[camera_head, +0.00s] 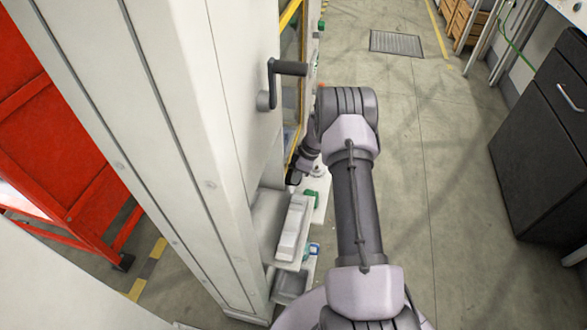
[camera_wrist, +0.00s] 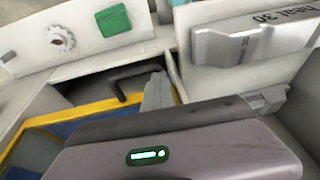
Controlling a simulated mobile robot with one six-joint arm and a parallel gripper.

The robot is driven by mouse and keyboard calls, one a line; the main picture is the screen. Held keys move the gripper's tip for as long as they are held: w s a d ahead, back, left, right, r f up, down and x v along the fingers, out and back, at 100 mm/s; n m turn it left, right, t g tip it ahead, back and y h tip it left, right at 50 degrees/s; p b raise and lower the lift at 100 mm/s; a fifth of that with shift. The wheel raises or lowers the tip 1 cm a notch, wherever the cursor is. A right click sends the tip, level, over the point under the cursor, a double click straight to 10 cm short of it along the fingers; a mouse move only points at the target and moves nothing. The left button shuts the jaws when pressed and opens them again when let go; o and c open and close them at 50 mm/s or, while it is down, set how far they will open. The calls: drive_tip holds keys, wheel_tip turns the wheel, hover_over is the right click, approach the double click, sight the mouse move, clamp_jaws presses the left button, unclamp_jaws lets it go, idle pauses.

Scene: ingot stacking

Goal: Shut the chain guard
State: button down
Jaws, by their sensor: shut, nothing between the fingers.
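The yellow-framed panel (camera_head: 291,80) on the side of the white machine looks like the chain guard. In the wrist view its yellow frame (camera_wrist: 45,122) with blue behind it lies at the lower left, and a dark handle (camera_wrist: 120,80) stands by the frame. I cannot tell how far the guard is open. My gripper (camera_head: 294,177) is shut and empty, low beside the machine at the panel's lower end. In the wrist view a grey finger (camera_wrist: 158,93) reaches close to the handle. Contact cannot be made out, and the gripper housing hides part of the frame.
A black crank handle (camera_head: 285,72) sticks out of the white cabinet (camera_head: 170,130). A low shelf with a white part (camera_head: 292,228) sits below my arm. The grey floor (camera_head: 445,200) on the right is clear up to a dark drawer unit (camera_head: 545,140). A red frame (camera_head: 60,130) stands left.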

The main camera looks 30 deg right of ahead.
wheel_tip(320, 180, down, 7)
drive_tip(key=shift+f, duration=0.2)
idle(0.4)
